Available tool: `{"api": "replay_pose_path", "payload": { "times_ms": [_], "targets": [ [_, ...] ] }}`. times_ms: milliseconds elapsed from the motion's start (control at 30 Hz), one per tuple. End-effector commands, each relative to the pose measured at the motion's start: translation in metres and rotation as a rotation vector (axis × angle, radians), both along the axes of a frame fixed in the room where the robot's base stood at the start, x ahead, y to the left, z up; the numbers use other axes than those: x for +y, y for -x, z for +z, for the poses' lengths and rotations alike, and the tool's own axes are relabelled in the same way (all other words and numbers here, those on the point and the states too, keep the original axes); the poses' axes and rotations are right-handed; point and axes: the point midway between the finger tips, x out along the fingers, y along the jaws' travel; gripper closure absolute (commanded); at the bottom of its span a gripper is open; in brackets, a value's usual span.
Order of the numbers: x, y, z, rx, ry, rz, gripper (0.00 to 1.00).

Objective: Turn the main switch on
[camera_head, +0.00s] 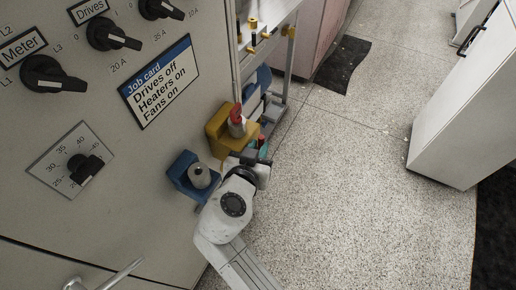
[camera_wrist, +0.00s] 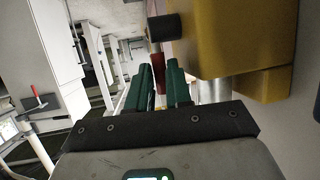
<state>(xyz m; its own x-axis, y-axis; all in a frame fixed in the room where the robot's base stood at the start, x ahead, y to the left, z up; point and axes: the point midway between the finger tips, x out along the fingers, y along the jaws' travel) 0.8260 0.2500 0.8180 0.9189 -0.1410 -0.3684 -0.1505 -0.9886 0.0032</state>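No label reading "main switch" is legible. A yellow box (camera_head: 219,132) on the cabinet's side edge carries a red-topped grey part (camera_head: 237,119). In the wrist view the yellow box (camera_wrist: 240,35) fills the upper right, with a black cylinder (camera_wrist: 163,27) sticking out leftward. A red piece (camera_wrist: 157,62) shows beyond the gap between my green fingers. My gripper (camera_head: 263,148) is just right of and below the yellow box in the head view. In the wrist view its fingers (camera_wrist: 161,75) are apart with a narrow gap; I cannot tell whether they touch the red piece.
A blue box (camera_head: 180,172) with a grey cylinder sits left of my gripper. The cabinet front has rotary knobs (camera_head: 47,74), a dial (camera_head: 85,168) and a job card (camera_head: 160,82). A metal-framed bench (camera_head: 280,40) stands behind; a white cabinet (camera_head: 465,110) stands right.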

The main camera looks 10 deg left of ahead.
Motion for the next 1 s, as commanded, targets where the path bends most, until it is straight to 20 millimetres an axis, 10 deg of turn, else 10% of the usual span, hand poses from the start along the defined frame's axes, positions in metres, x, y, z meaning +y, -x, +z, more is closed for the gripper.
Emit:
{"api": "replay_pose_path", "payload": {
  "times_ms": [433,1000],
  "targets": [
    [0.002,0.008,0.003,0.001,-0.001,0.001,0.73],
    [0.015,0.092,0.036,0.001,0.0,0.002,0.73]
  ]
}}
